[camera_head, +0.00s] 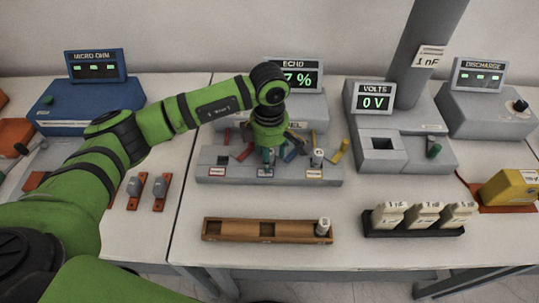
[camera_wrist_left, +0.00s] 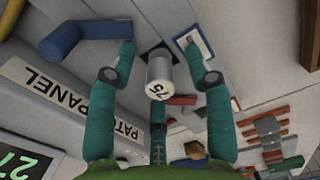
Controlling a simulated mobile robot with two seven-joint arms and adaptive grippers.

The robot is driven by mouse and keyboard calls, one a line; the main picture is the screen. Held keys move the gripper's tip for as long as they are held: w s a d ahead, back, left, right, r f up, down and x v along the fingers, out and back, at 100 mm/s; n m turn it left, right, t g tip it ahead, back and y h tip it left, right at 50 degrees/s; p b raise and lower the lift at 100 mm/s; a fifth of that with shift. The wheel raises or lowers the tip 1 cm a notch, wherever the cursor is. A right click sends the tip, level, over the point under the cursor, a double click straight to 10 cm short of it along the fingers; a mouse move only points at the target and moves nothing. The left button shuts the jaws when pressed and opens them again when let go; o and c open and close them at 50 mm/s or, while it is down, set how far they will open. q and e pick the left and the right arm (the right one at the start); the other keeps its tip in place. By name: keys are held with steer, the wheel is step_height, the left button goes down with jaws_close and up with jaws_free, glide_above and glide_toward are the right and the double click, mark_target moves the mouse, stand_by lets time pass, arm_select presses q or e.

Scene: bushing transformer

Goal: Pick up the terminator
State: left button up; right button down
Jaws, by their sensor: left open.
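A short grey cylinder with a white top marked 75, a terminator (camera_wrist_left: 158,75), stands by a dark square socket in the left wrist view. My left gripper (camera_head: 268,155) is open over the middle of the grey patch panel (camera_head: 215,178). In the wrist view its two fingers (camera_wrist_left: 158,72) are on either side of the terminator, with gaps visible. The gripper hides this spot in the head view. A similar white-topped cylinder (camera_head: 317,158) stands at the panel's right socket, and another (camera_head: 323,227) stands in the wooden tray's right compartment. My right gripper is out of view.
Coloured plugs, including a yellow one (camera_head: 338,151), surround the gripper on the panel. The wooden tray (camera_head: 235,238) lies in front, with two empty compartments. A black rack (camera_head: 415,231) with several white-topped pieces stands right of it. Table between tray and rack is clear.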

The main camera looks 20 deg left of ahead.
arm_select(q)
jaws_close()
steer(key=shift+r, duration=0.1)
